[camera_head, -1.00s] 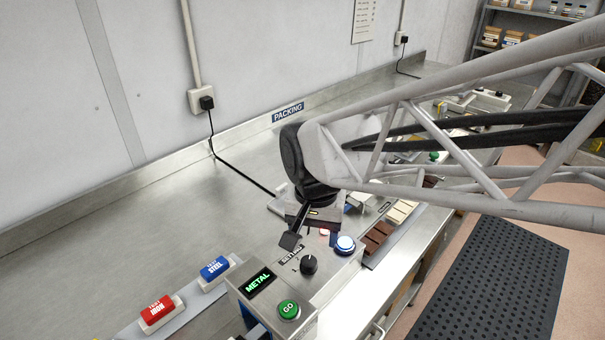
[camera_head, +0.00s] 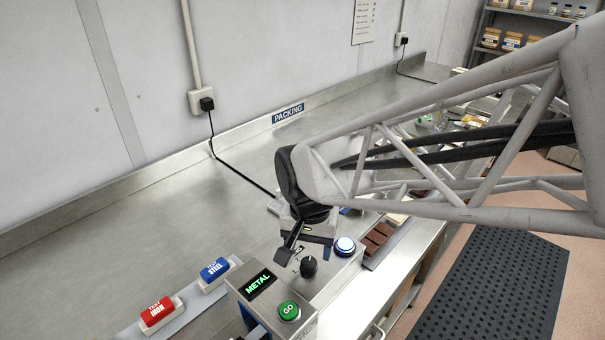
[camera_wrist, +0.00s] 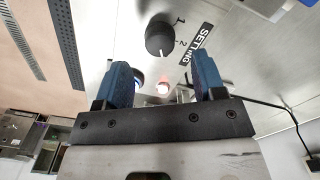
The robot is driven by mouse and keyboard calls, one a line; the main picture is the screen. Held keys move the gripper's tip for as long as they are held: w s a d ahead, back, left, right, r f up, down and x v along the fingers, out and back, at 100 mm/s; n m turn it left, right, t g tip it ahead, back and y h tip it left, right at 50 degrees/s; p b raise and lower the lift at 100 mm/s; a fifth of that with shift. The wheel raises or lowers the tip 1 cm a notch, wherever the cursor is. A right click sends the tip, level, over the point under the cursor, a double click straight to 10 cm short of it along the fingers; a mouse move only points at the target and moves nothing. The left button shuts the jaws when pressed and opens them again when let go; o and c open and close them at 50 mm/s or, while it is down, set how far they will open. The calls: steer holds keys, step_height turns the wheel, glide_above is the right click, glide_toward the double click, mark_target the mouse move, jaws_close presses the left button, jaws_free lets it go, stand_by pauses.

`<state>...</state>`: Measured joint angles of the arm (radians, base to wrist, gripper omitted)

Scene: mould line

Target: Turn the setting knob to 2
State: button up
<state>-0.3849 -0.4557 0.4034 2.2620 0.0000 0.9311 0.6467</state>
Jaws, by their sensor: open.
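The setting knob (camera_head: 309,266) is a round black knob on top of the metal control box (camera_head: 325,284). In the wrist view the knob (camera_wrist: 160,35) shows beyond the fingertips, with a white pointer mark on its edge facing my gripper. The numerals 1 and 2 and the "SETTING" label (camera_wrist: 197,45) lie to its right there. The pointer is not on 1 and looks turned past 2; any further numeral is not visible. My gripper (camera_wrist: 163,78) is open and empty, its two blue fingers apart, close to the knob and not around it.
Red (camera_head: 161,314) and blue (camera_head: 215,269) test blocks lie to the left. Chocolate-coloured bars (camera_head: 380,238) lie right of the box.

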mark_target(309, 262)
steer(key=shift+f, duration=2.25)
steer(key=c, duration=0.9)
steer(key=shift+n, duration=0.5)
steer(key=n, duration=1)
steer(key=shift+n, duration=0.4)
